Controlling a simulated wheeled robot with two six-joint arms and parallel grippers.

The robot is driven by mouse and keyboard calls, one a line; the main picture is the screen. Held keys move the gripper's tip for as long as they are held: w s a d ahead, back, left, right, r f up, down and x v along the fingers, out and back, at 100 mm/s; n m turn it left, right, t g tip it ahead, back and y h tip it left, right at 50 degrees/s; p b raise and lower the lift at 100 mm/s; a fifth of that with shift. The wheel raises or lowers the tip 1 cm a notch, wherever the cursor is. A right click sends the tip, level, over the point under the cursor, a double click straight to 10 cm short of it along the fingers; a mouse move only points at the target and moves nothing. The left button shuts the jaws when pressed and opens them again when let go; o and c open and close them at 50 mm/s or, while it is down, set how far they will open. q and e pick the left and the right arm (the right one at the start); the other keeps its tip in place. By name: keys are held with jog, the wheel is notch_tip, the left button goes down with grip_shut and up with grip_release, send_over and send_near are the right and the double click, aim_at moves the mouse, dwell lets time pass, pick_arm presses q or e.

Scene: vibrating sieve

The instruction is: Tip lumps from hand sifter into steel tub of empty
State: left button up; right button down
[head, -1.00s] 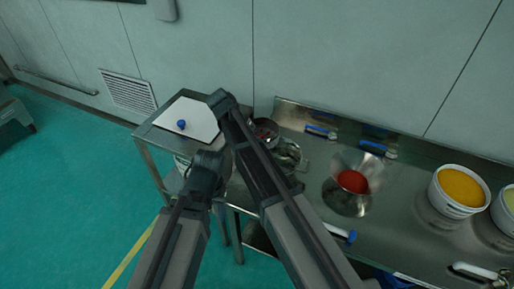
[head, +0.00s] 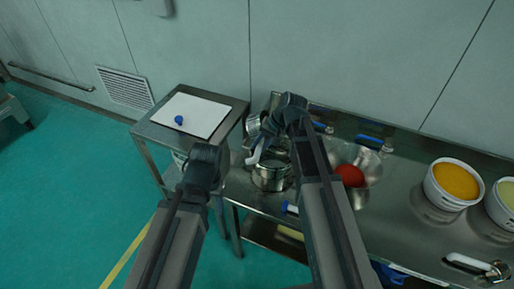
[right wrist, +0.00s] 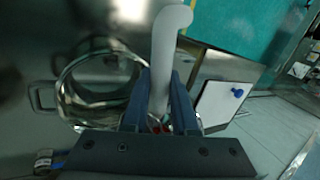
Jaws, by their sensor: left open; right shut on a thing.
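My right gripper (head: 268,136) is shut on the pale handle (head: 259,151) of the hand sifter. The handle stands up between its jaws in the right wrist view (right wrist: 166,55). The sifter's steel body (head: 252,124) shows partly beside the gripper and looks tilted; most of it is hidden, and I cannot tell if lumps are in it. A steel tub (head: 268,180) with a side handle stands on the bench just below the gripper. It also shows left of the jaws in the right wrist view (right wrist: 66,105). My left gripper is open, low at the left, its fingertips hard to make out.
A side table (head: 238,108) at the left bears a white board (head: 200,112) with a blue knob (head: 179,120). A steel bowl with red powder (head: 350,175) and a white bucket of yellow material (head: 452,185) stand to the right. Blue-handled tools lie along the bench back.

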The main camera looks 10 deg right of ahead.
jog(key=shift+s+d+f+t+y+b, duration=0.2)
jog(key=shift+d+t+y+b, duration=0.15)
jog(key=shift+y+b, duration=0.6)
jog(key=shift+s+d+f+t+y+b, duration=0.1)
jog(key=shift+d+f+t+y+b, duration=0.2)
jog(key=shift+y+b, duration=0.7)
jog(key=shift+s+d+f+t+y+b, duration=0.2)
jog(key=shift+d+y+b, duration=0.25)
jog(key=shift+b, duration=0.95)
jog(key=shift+r, duration=0.15)
